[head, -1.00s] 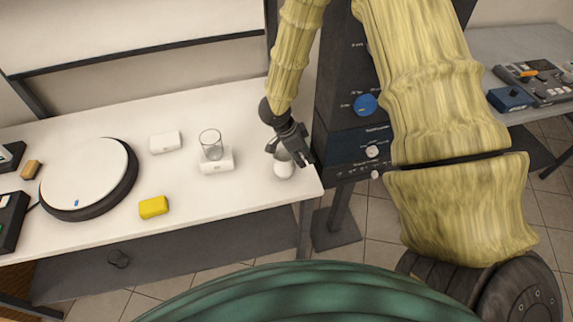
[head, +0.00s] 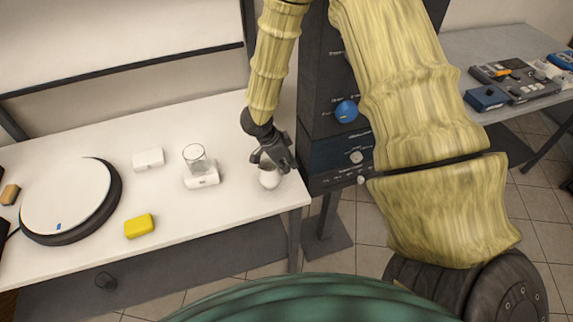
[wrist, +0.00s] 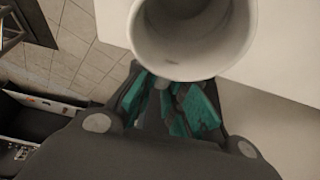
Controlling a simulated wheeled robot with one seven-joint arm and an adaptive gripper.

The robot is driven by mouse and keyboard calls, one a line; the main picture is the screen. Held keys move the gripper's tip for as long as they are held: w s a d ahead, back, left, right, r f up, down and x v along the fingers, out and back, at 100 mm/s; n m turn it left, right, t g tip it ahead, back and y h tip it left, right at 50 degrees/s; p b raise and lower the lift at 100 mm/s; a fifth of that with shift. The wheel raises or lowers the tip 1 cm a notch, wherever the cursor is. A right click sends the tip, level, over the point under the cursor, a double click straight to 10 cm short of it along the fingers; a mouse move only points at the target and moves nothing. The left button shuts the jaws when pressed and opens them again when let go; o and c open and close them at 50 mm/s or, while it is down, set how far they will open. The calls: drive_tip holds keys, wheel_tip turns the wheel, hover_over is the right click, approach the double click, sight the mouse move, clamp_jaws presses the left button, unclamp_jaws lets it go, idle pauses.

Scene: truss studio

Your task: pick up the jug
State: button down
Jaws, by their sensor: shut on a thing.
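The white jug (head: 269,179) is near the right end of the white table, with its open mouth facing up. My gripper (head: 273,160) is shut on it from behind, at its upper part. In the wrist view, the jug (wrist: 240,50) shows its round rim and hollow inside at the top, against the green-padded fingers (wrist: 175,105). The fingers hide part of its side. I cannot tell whether its base touches the table.
On the white table (head: 225,230), a clear glass (head: 195,157) stands at a white block (head: 202,177), left of the jug. Another white block (head: 148,160), a yellow block (head: 140,226) and a round white-topped disc (head: 66,196) lie further left. A dark equipment rack (head: 325,130) stands close right.

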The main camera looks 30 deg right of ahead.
drive_tip(key=shift+r+b, duration=0.5)
drive_tip(key=shift+r, duration=0.9)
drive_tip(key=s+a+r+b, duration=0.1)
drive_tip(key=s+a+b, duration=0.3)
drive_tip(key=s+a, duration=0.6)
drive_tip(key=shift+s+a+r, duration=0.2)
drive_tip(key=shift+s+r, duration=0.15)
drive_tip(key=shift+s, duration=0.7)
idle(0.9)
